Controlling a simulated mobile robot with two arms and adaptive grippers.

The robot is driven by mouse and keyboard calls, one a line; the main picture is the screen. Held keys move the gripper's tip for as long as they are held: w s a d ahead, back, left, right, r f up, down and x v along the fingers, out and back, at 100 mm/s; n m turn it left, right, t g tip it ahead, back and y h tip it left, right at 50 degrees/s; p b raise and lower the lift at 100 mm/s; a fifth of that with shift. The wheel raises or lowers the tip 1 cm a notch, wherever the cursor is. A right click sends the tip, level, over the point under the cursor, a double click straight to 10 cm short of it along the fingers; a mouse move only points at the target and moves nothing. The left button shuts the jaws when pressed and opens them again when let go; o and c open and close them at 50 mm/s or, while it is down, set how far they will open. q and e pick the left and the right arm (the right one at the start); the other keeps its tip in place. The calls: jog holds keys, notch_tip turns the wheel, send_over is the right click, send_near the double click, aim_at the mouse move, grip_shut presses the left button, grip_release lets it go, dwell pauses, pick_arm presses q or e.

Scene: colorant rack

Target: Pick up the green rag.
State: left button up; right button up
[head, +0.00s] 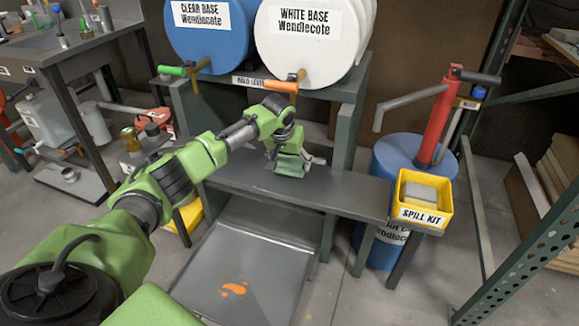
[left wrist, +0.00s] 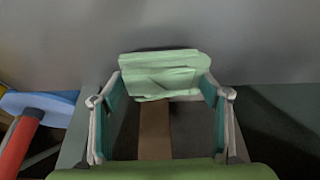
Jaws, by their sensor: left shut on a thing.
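The green rag (left wrist: 160,75) is a folded, pale green cloth seen in the left wrist view. It sits between the two teal-padded fingers of my left gripper (left wrist: 162,88), which is shut on it. In the head view my left gripper (head: 292,164) is low over the dark shelf (head: 345,182), under the barrels. The green arm and gripper make the rag hard to pick out there, and I cannot tell whether it touches the shelf. My right gripper is not in view.
A blue barrel (head: 212,30) and a white barrel (head: 315,35) lie above. A yellow spill kit bin (head: 424,213) sits at the shelf's right end, near a red pump (head: 435,115) on a blue drum (head: 390,158). A grey tray (head: 245,250) with an orange spill is below.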

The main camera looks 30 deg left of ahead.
pick_arm(q)
jog(key=s+a+r+p, duration=0.3)
jog(key=s+a+r, duration=0.2)
jog(key=s+r, duration=0.5)
jog(key=s, duration=0.3)
jog(key=shift+r, duration=0.3)
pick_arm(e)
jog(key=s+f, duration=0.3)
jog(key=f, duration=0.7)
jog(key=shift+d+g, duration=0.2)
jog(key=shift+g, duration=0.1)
pick_arm(q)
jog(key=shift+a, duration=0.1)
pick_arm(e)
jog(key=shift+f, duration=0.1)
